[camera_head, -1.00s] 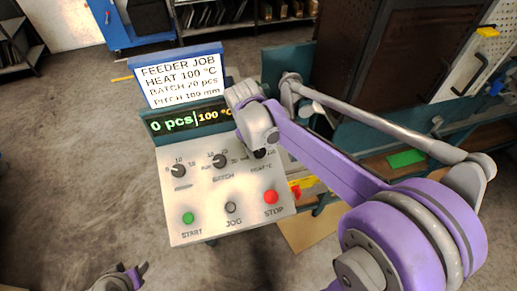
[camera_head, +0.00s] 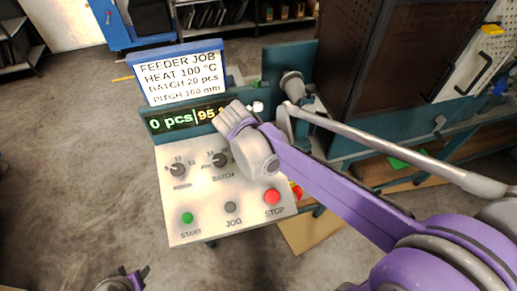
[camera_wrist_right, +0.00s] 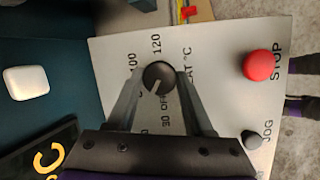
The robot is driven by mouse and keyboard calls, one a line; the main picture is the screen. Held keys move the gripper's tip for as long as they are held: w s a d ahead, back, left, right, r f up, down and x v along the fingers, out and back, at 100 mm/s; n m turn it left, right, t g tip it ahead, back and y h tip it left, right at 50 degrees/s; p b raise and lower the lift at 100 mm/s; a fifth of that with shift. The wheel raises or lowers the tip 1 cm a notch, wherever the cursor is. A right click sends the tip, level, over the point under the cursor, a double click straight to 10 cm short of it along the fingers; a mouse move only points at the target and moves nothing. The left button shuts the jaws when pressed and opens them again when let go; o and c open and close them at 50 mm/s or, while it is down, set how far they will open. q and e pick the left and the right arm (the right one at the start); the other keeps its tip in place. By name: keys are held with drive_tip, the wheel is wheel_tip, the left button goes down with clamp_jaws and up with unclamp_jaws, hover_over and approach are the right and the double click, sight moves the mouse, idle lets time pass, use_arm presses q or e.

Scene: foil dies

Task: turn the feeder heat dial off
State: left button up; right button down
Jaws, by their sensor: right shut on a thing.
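The heat dial (camera_wrist_right: 153,69) is a round black knob with a pale pointer line, on the grey control panel (camera_head: 205,215). My right gripper (camera_wrist_right: 160,82) is shut on the dial, one finger on each side. In the right wrist view the pointer slants toward the lower left; marks 100, 120, 30 and OFF surround the knob, partly covered by the fingers. In the head view my right wrist hides the dial. The display (camera_head: 178,121) reads 0 pcs and 95, its right end covered. My left gripper (camera_head: 136,272) is open and empty at the bottom edge.
The red STOP button (camera_head: 272,197) is close to my right arm. The JOG button (camera_head: 231,207), green START button (camera_head: 187,218), batch dial (camera_head: 220,160) and another dial (camera_head: 177,170) share the panel. A job sign (camera_head: 184,74) stands behind, showing HEAT 100 °C.

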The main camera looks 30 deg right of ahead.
drive_tip(key=n+t, duration=0.1)
drive_tip(key=n, duration=0.2)
drive_tip(key=n+t, duration=0.1)
drive_tip(key=n, duration=0.2)
drive_tip(key=shift+s+n, duration=0.1)
drive_tip(key=shift+n, duration=0.2)
idle(0.5)
drive_tip(key=shift+c, duration=1.5)
unclamp_jaws()
drive_tip(key=shift+r, duration=0.1)
drive_tip(key=v, duration=1)
drive_tip(key=shift+s+a+r+p, duration=0.15)
drive_tip(key=shift+s+a+p, duration=0.05)
drive_tip(key=shift+s+p, duration=0.1)
